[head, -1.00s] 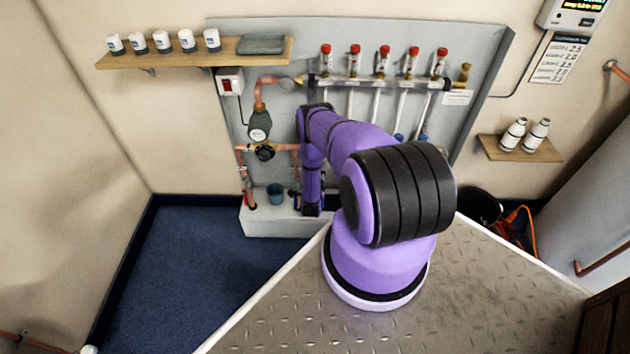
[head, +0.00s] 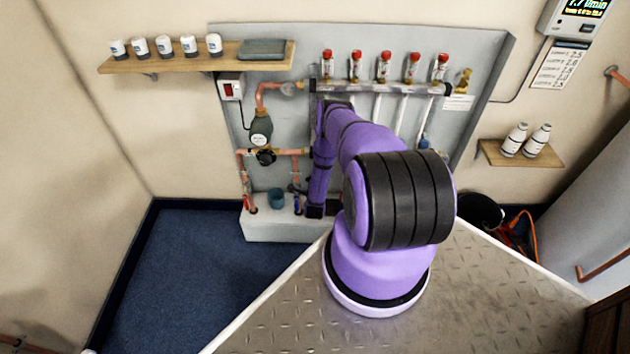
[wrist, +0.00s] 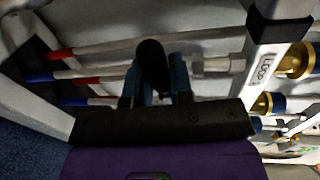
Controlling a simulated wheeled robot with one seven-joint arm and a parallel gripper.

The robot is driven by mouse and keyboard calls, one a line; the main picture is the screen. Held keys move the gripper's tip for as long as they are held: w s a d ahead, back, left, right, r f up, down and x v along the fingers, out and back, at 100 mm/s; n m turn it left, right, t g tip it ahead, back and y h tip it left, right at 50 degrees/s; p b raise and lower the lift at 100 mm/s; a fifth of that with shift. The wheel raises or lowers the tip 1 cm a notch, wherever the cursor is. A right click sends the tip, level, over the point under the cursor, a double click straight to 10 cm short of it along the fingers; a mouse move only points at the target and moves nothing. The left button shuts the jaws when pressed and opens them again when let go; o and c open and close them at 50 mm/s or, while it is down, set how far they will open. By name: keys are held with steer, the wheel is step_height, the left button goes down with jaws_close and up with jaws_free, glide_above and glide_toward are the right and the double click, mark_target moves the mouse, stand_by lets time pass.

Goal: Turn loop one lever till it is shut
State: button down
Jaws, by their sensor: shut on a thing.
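In the wrist view, my gripper (wrist: 155,80) has its two blue-grey fingers on either side of a dark, rounded lever (wrist: 152,62). The fingers are shut on it. A white bracket marked "LOOP 1" (wrist: 265,68) stands just to the right, so I take this for the loop one lever. The lever's pivot and exact angle cannot be made out. In the head view, my arm covers the gripper and the lever.
Pipes with red (wrist: 60,53) and blue sleeves run close behind the fingers. Brass fittings (wrist: 295,60) sit at the right of the wrist view. The manifold bar (head: 375,87) with several red-capped gauges crosses the grey panel (head: 490,60). A pump (head: 261,128) stands left of my arm.

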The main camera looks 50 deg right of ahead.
steer(key=c, duration=1)
jaws_free()
steer(key=shift+r, duration=0.1)
steer(key=shift+c, duration=0.2)
steer(key=v, duration=1.1)
